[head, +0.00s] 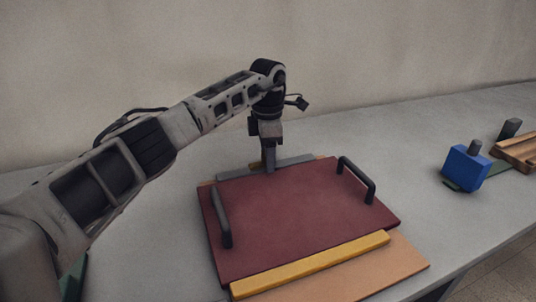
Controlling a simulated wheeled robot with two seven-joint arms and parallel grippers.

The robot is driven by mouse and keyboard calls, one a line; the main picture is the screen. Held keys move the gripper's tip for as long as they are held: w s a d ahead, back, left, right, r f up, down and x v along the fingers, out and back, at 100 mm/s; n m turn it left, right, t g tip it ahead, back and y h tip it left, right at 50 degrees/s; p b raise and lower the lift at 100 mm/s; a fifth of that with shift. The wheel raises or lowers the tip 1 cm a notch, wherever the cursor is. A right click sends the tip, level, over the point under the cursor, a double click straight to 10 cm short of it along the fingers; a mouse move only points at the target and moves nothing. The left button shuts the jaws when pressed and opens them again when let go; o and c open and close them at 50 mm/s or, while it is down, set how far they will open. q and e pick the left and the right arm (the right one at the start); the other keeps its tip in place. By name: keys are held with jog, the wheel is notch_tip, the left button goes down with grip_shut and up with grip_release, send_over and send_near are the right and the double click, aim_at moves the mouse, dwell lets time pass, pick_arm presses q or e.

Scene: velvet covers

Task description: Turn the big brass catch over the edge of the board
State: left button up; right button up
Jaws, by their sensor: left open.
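A dark red board (290,218) with two black handles lies on a tan base (385,270) on the grey table. A long yellow bar, which looks like the big brass catch (312,265), lies along the board's front edge. I cannot tell whether it overlaps the board or only sits against it. My left gripper (269,168) points down at this grey bar, far from the yellow bar. It is open; its fingertips are small, and I cannot tell whether they touch the bar. My right gripper is out of view.
The black handles, left (222,218) and right (357,178), stand up from the board. A blue block (466,168) with a grey peg and a wooden piece (518,150) are at the right. Something green (73,281) shows at lower left. The table between board and blue block is clear.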

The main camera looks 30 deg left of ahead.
pick_arm(q)
jog(key=shift+c, duration=0.3)
jog(key=c, duration=0.9)
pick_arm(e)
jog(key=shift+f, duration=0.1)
